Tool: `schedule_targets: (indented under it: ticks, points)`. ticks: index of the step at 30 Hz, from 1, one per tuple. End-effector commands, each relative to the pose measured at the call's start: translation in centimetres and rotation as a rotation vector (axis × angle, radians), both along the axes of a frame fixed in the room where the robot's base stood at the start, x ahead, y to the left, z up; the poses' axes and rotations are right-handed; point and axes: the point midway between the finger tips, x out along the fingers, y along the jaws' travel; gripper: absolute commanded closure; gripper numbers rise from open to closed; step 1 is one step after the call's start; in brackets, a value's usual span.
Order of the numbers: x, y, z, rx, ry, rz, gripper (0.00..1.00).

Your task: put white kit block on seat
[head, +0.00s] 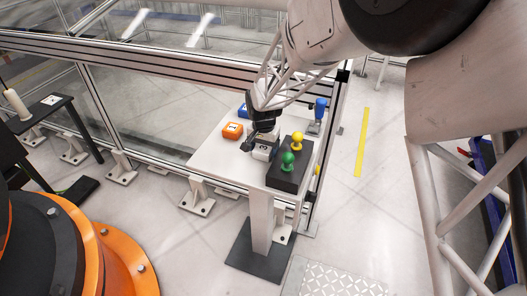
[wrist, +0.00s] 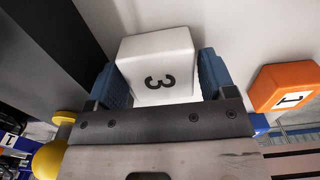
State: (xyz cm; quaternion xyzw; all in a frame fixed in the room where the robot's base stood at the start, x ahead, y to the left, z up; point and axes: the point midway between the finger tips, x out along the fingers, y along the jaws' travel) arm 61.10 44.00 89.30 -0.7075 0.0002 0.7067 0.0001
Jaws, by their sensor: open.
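The white kit block (wrist: 158,62), marked 3, sits between my gripper's two blue finger pads in the wrist view. The left pad stands close beside it, and the right pad is close to its other side; I cannot tell whether either touches. In the head view, my gripper (head: 259,144) is low over the small white table (head: 218,160), with the white block (head: 262,154) partly hidden under it. The jaws are open around the block. I cannot make out which surface is the seat.
An orange block (head: 232,131) marked 1 lies left of my gripper, with a blue block (head: 243,110) behind it. A black box (head: 286,178) with a green knob (head: 288,161) and a yellow knob (head: 297,141) stands close on the right. A railing (head: 180,76) runs behind.

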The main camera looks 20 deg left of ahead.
Motion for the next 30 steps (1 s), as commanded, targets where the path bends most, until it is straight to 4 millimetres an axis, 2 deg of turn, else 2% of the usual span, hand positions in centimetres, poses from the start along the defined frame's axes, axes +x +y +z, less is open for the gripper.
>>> schedule_targets:
  ticks: [9, 18, 20, 30]
  points:
    - [0.0, 0.0, 0.01, 0.0, 0.0, 0.0, 0.23]
    - [0.0, 0.0, 0.02, 0.0, 0.0, 0.0, 0.69]
    - [0.02, 0.01, 0.06, 0.0, -0.001, 0.0, 0.76]
    - [0.04, 0.03, 0.63, 0.001, -0.001, 0.0, 0.76]
